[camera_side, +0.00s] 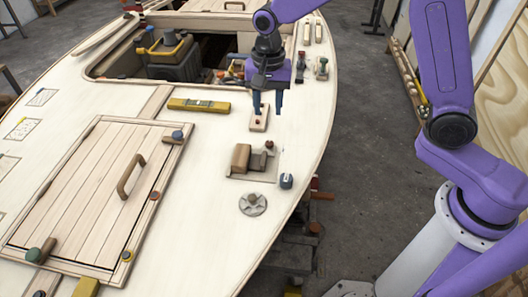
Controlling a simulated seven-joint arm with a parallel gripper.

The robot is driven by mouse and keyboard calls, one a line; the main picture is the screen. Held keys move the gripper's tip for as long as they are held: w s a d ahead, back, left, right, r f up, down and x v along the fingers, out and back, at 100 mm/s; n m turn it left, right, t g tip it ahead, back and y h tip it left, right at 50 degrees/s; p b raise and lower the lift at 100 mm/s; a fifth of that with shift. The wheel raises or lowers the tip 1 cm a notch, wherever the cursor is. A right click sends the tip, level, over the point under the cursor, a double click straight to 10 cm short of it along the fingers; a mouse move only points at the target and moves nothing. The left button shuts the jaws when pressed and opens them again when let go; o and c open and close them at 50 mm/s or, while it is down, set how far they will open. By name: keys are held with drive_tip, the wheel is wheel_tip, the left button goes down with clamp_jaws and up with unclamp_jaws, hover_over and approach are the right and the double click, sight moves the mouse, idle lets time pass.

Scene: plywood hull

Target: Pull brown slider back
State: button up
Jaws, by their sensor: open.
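A brown block (241,158) stands on a pale base plate (240,179) on the plywood deck, beside a lower, darker brown piece (259,163). It looks like the brown slider, though I cannot be sure from this view. My gripper (267,108) points down with its two blue fingers apart and nothing visible between them. It is farther back on the deck than the brown block, over or just behind a small wooden plate with a red button (259,121). I cannot tell its exact height above the deck.
A yellow level (199,105) lies to the left. A hatch with a brown handle (130,177) fills the left. An open cockpit holds a toolbox (165,58).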

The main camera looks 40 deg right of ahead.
sight(264, 156)
drive_tip(key=shift+m, duration=0.7)
drive_tip(key=f, duration=0.6)
drive_tip(key=w+f, duration=0.1)
drive_tip(key=f, duration=1.1)
drive_tip(key=shift+w+d+f, duration=0.1)
drive_tip(key=shift+w, duration=0.2)
clamp_jaws()
